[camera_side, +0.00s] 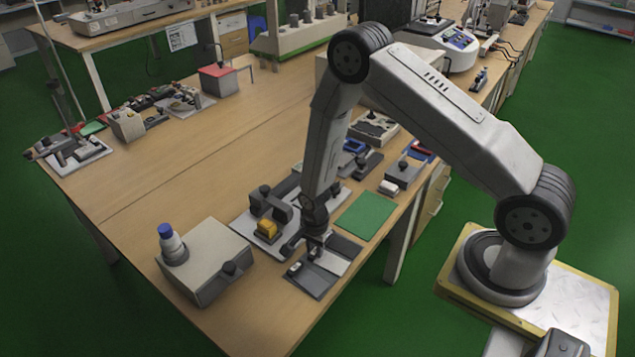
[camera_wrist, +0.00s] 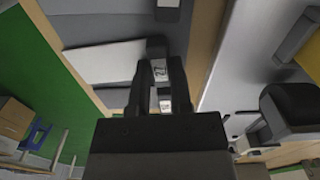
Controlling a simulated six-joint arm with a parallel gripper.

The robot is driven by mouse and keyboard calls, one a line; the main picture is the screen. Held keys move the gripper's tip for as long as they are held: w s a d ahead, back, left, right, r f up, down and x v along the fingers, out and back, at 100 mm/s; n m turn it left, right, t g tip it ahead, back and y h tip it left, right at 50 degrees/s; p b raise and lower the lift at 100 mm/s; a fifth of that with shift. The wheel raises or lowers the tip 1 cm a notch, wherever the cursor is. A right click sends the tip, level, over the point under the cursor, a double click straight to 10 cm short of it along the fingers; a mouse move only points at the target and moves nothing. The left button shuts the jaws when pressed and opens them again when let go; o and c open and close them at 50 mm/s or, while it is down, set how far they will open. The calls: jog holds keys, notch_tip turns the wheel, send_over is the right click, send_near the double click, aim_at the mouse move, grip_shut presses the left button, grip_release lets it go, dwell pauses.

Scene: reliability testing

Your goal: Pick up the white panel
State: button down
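The white panel (camera_wrist: 105,62) is a flat pale plate lying on a grey tray, left of my fingertips in the wrist view. In the side view the panel (camera_side: 331,262) shows as a light patch on the tray (camera_side: 318,285), just right of and below my gripper. My gripper (camera_wrist: 161,64) points down with a gap between its two dark fingers. Small grey parts with white labels show between and beyond the fingers. I cannot tell whether the fingers touch them. The panel's right end is close to the left finger. In the side view my gripper (camera_side: 314,240) is low over the tray's far edge.
The table's middle left is clear.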

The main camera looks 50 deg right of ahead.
jog(key=shift+r, duration=0.2)
jog(key=shift+r, duration=2.35)
